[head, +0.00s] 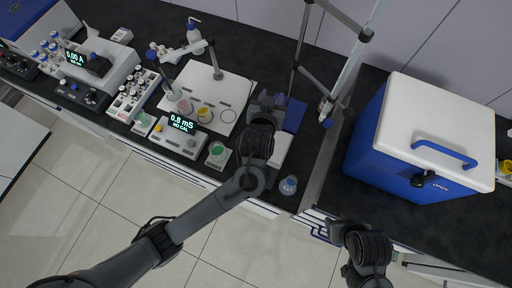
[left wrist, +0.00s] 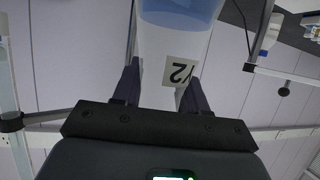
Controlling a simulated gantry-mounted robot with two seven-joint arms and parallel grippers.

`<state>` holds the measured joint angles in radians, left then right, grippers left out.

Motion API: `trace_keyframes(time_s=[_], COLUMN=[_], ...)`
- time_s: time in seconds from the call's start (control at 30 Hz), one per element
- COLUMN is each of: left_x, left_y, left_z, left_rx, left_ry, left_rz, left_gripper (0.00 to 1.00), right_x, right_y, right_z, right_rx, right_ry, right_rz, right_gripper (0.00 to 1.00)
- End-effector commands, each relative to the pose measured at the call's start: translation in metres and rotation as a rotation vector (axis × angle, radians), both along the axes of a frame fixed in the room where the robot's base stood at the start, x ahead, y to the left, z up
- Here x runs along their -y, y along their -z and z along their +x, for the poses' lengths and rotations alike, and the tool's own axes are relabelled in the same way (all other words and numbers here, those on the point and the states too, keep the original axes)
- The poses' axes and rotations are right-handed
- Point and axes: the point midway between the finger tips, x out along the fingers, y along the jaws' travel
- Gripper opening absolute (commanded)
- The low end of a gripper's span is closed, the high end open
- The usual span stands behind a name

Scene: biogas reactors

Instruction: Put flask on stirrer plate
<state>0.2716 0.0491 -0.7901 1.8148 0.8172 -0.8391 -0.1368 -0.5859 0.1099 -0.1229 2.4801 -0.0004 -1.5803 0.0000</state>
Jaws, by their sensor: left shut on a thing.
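A clear flask with blue liquid and a label (left wrist: 181,72) reading upside down sits between the fingers of my left gripper (left wrist: 158,90) in the left wrist view. The left gripper (head: 266,108) is shut on the flask (left wrist: 160,45); in the head view the arm above hides most of the flask. A white flat device (head: 281,151), which may be the stirrer plate, lies on the bench just below the gripper and is partly covered by my arm. My right gripper (head: 362,248) hangs in front of the bench at lower right; its fingers are not clear.
A conductivity meter (head: 182,131), a small green-topped container (head: 217,153) and a blue-topped vessel (head: 288,186) stand near the front edge. A white tray (head: 222,92) with dishes lies behind. A metal stand (head: 331,95) and a blue-and-white box (head: 425,140) are to the right.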

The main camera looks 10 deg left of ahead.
Motion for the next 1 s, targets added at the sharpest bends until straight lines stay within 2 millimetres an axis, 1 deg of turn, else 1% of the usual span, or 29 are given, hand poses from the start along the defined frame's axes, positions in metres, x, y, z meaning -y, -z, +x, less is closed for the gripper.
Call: trace_keyframes(time_s=[0.03, 0.07, 0.17, 0.27, 0.4, 0.5, 0.6, 0.77, 1.0], left_x=[0.009, 0.013, 0.023, 0.025, 0.025, 0.025, 0.025, 0.025, 0.025], left_y=[-0.002, -0.002, 0.007, 0.025, 0.051, 0.064, 0.072, 0.079, 0.106], left_z=[-0.009, -0.012, -0.024, -0.029, -0.03, -0.03, -0.03, -0.03, -0.03], left_rx=[0.0, 0.0, -0.003, -0.003, -0.002, -0.001, -0.001, 0.0, -0.002], left_ry=[0.016, 0.023, 0.039, 0.043, 0.043, 0.042, 0.042, 0.042, 0.042], left_rz=[-0.002, -0.002, 0.001, 0.004, 0.005, 0.002, 0.001, 0.001, 0.002], left_gripper=[0.09, 0.09, 0.09, 0.09, 0.09, 0.09, 0.09, 0.09, 0.09], right_x=[0.0, 0.0, 0.001, 0.002, 0.005, 0.006, 0.006, 0.005, 0.003], right_y=[-0.005, -0.005, -0.008, -0.007, -0.004, -0.002, -0.002, -0.001, 0.003], right_z=[0.0, 0.0, 0.001, 0.001, 0.003, 0.004, 0.003, 0.003, 0.003], right_rx=[0.001, 0.001, 0.002, 0.003, 0.009, 0.009, 0.009, 0.009, 0.008], right_ry=[0.0, 0.0, 0.001, 0.0, -0.004, -0.006, -0.006, -0.005, -0.002], right_rz=[-0.001, -0.001, -0.002, -0.005, -0.016, -0.02, -0.019, -0.016, -0.009], right_gripper=[0.43, 0.43, 0.43, 0.43, 0.43, 0.43, 0.43, 0.43, 0.43])
